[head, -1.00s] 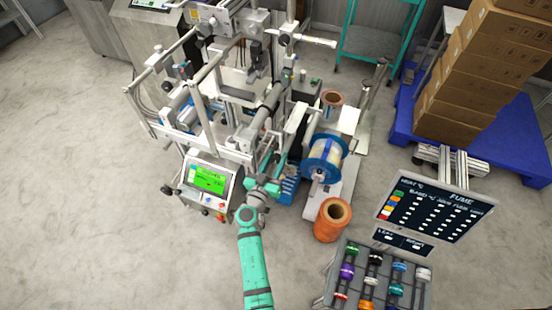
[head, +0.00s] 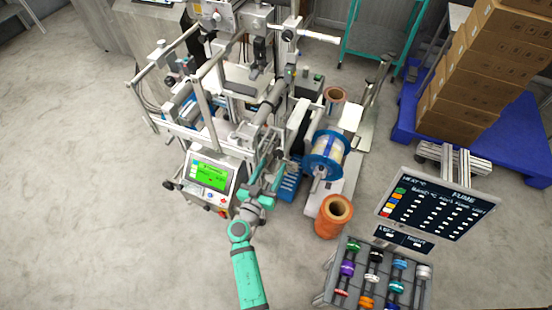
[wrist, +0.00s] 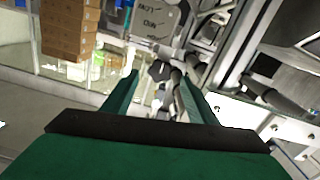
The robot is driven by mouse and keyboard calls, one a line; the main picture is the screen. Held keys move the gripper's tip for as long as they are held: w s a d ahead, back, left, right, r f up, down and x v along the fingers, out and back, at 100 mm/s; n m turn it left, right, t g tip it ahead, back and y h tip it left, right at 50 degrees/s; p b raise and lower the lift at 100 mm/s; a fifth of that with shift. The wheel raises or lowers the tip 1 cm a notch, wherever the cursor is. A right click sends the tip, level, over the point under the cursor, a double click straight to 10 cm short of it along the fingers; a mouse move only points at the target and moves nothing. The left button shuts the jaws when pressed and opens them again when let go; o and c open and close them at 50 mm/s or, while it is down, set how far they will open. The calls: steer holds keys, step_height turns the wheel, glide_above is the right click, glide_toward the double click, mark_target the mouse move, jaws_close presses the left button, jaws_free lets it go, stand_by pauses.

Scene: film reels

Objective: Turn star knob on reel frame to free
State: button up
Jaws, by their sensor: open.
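The reel frame (head: 215,125) is a pale metal machine with rollers and bars, in the middle of the head view. My gripper (head: 268,163) is at its front right side, between the green-screen panel and the blue-flanged reel. In the wrist view my gripper (wrist: 158,78) has its two green fingers spread apart, with nothing held between them. A small dark lobed piece (wrist: 158,70) shows beyond and between the fingertips, on a metal shaft; it may be the star knob, but its setting cannot be read. In the head view I cannot make out the knob.
A blue-flanged film reel (head: 325,154) sits right of my gripper, with an orange roll (head: 334,215) below it. The green-screen panel (head: 211,178) is close on the left. A rack of coloured spools (head: 375,275) and a dark sign (head: 435,207) stand at right. Floor at left is clear.

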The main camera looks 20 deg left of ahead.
steer(key=shift+s+a, duration=0.1)
steer(key=shift+s, duration=2)
steer(key=w+m, duration=0.4)
steer(key=shift+w, duration=0.3)
steer(key=w, duration=1)
steer(key=shift+w+d, duration=0.2)
steer(key=shift+d, duration=0.1)
steer(key=c, duration=1.1)
steer(key=shift+o, duration=0.2)
steer(key=shift+f, duration=0.1)
